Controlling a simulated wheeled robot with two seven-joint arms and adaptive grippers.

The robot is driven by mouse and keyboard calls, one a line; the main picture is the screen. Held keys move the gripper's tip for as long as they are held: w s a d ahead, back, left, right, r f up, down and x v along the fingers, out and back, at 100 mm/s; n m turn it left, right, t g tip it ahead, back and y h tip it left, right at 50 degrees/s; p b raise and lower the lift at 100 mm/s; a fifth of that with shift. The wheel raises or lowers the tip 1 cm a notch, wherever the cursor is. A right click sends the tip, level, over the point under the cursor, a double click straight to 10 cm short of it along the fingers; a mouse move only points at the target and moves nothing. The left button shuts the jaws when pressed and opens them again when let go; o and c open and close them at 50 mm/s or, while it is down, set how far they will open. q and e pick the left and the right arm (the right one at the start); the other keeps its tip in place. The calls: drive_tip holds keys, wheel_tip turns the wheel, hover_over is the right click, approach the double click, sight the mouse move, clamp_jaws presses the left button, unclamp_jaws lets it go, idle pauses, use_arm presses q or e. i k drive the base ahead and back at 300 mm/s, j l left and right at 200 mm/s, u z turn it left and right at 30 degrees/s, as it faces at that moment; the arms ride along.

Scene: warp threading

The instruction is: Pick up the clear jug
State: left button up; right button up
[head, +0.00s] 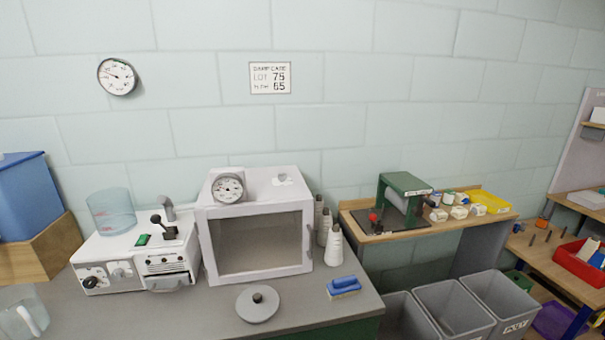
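A clear jug (18,312) with a pale handle on its right side stands at the lower left corner, partly cut off by the picture edge. A second clear, bluish vessel (111,211) with a small red marking sits on top of the white machine (133,262); I see no handle on it. Neither of my grippers shows in the head view.
A wooden box (42,250) with a blue container (25,195) stands behind the jug. A white cabinet (207,250), a round lid (257,304), a blue brush (344,286) and thread cones (333,245) share the grey counter (205,315). Bare counter lies right of the jug.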

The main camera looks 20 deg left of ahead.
sight(28, 320)
drive_tip(key=u, duration=1.95)
